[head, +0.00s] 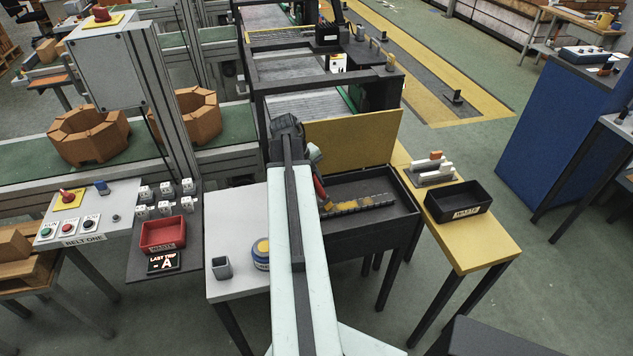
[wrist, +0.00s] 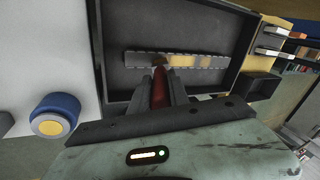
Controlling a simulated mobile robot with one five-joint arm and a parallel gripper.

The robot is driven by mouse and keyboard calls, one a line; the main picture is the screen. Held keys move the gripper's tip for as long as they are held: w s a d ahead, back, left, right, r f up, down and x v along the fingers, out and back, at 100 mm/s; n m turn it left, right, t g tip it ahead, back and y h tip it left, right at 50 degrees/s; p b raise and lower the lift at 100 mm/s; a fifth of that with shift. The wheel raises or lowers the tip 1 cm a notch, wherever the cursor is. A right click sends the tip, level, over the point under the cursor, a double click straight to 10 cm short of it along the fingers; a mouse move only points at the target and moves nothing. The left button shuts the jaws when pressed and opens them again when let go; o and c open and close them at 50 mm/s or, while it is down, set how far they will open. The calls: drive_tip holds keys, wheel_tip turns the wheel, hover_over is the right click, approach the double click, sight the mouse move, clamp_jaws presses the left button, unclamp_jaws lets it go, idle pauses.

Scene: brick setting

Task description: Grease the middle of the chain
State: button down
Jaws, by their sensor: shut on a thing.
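The chain (head: 378,202) is a grey segmented strip lying across a dark open tray (head: 395,182). Yellow-orange grease shows on parts of it. In the wrist view the chain (wrist: 138,57) has yellow patches at its middle and toward the right; its left end looks grey. My gripper (wrist: 160,94) is shut on a red-handled brush (wrist: 159,88). The brush's brownish tip is over the chain, left of its middle; I cannot tell whether it touches. In the head view the red handle (head: 320,189) shows beside my arm. A blue tin with yellow contents (head: 262,253) stands on the white table left.
A red bin (head: 162,234) is at left.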

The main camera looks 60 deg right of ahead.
drive_tip(key=shift+r+p, duration=3)
wheel_tip(320, 180, up, 3)
drive_tip(key=p, duration=0.3)
drive_tip(key=shift+r, duration=0.1)
